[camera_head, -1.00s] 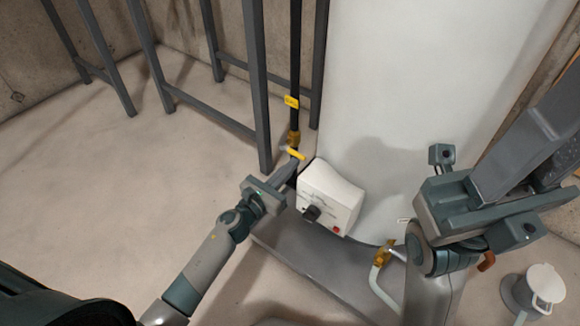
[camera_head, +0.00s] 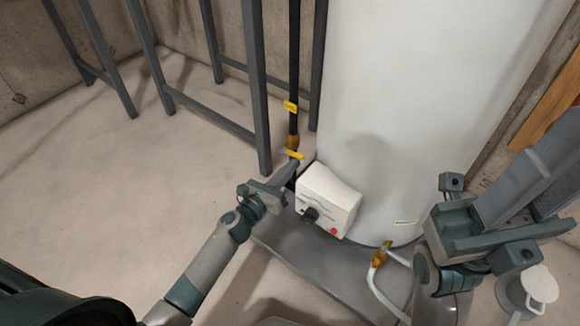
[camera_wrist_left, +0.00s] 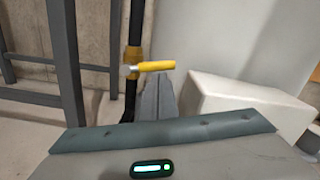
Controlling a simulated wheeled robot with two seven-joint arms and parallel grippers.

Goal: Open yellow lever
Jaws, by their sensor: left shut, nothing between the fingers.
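The yellow lever (camera_head: 294,155) is a short bar on a brass valve (camera_head: 293,142) in a dark vertical pipe. In the left wrist view the lever (camera_wrist_left: 156,66) sticks out sideways to the right from the valve. My left gripper (camera_head: 289,167) is shut and empty, its tips just below the lever in the head view. In the left wrist view its fingers (camera_wrist_left: 153,95) end close under the lever; whether they touch it I cannot tell. My right gripper (camera_head: 545,175) is at the right, far from the lever; its finger gap is unclear.
A white control box (camera_head: 328,200) on the tall white tank (camera_head: 400,90) sits right beside my left gripper. Grey metal frame legs (camera_head: 257,90) stand left of the pipe. Floor at left is clear.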

